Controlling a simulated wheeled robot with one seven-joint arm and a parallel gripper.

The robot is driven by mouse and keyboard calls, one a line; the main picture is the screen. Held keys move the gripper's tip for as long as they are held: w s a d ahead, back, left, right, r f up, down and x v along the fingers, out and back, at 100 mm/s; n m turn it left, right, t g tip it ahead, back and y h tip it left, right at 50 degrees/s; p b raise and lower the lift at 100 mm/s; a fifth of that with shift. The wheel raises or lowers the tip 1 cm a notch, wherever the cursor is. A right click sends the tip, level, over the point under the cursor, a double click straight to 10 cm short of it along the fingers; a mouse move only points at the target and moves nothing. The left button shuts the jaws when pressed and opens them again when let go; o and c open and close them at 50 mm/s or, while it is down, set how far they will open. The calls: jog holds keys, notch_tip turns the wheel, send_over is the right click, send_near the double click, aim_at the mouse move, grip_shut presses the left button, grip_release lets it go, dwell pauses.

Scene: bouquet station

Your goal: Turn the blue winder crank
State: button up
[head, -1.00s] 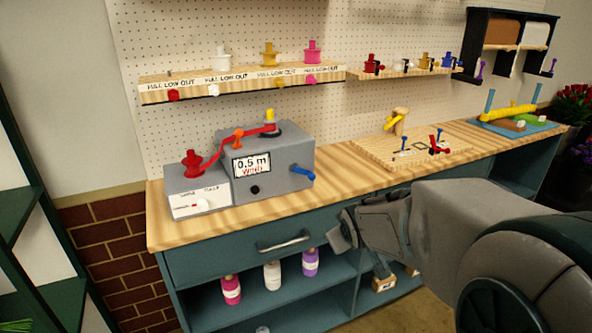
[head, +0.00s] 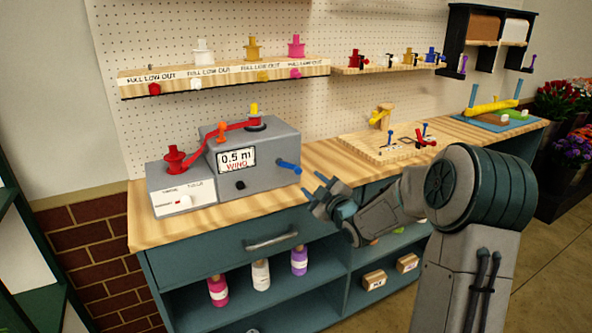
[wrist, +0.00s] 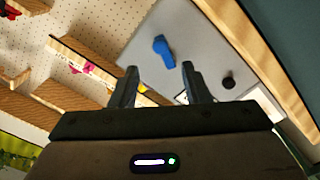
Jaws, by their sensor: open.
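The blue winder crank (head: 289,167) sticks out from the right side of the grey winder box (head: 262,153), whose screen reads "0.5 m WIND". A red ribbon runs from a red spool (head: 175,160) over an orange guide to a yellow-topped spindle on the box. My gripper (head: 322,193) is open and empty, in front of the counter, to the right of and below the crank and apart from it. In the wrist view the crank (wrist: 164,51) shows ahead of my open gripper (wrist: 157,72), beyond the fingertips, near the black knob (wrist: 228,83).
A drawer handle (head: 271,240) is below the winder. The wooden board (head: 390,146) with small tools lies to the right on the counter (head: 318,152). A shelf of spools (head: 225,76) hangs above. The counter between winder and board is clear.

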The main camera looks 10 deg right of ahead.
aim_at(299, 172)
jog(key=p+x, duration=0.1)
jog(key=x, duration=1)
jog(key=shift+f, duration=0.1)
grip_shut()
